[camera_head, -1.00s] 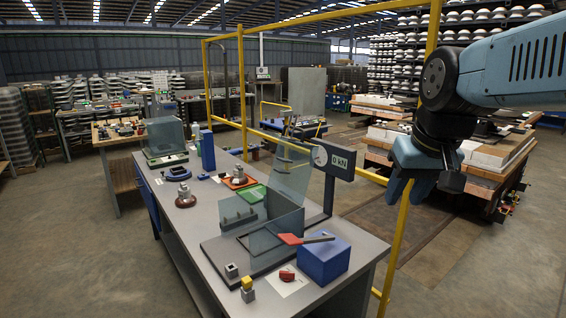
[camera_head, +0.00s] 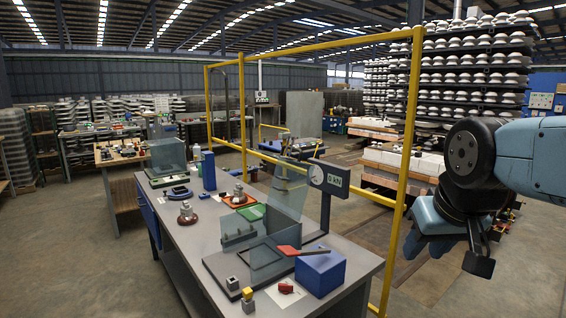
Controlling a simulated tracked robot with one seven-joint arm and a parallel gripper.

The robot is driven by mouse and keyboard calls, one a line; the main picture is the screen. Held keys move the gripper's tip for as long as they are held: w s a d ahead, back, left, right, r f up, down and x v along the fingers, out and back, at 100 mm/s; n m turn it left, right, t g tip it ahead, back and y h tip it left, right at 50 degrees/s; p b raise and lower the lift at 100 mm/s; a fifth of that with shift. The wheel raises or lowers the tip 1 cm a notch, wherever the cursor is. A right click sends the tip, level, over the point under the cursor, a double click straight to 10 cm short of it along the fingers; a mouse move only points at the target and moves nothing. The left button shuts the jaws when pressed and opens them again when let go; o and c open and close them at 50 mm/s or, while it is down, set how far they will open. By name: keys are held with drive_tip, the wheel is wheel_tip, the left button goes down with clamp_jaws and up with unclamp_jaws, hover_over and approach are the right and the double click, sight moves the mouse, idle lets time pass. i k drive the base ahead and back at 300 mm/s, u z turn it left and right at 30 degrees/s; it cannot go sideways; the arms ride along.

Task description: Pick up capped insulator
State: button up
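An insulator with a brown disc base and a grey metal cap (camera_head: 187,213) stands upright on the grey workbench, left of the glass-walled fixture. A similar grey-capped piece (camera_head: 239,194) stands on an orange-brown tray behind it. I cannot tell which one the task means. My gripper (camera_head: 427,246) hangs at the right, beyond the bench's right edge and far from both pieces. Its two blue fingers point down with a gap between them, and nothing shows in the gap.
The bench (camera_head: 190,245) carries a clear-walled fixture (camera_head: 265,245), a blue box (camera_head: 320,271) with a red paddle (camera_head: 300,250) over it, and a force display (camera_head: 334,180). A yellow frame (camera_head: 408,130) stands between my gripper and the bench. Bare floor lies at front right.

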sight(186, 218)
drive_tip(key=k, duration=0.8)
drive_tip(key=z, duration=0.9)
drive_tip(key=i, duration=2.05)
drive_tip(key=u, duration=1.85)
drive_tip(key=k, duration=0.2)
drive_tip(key=u, duration=0.25)
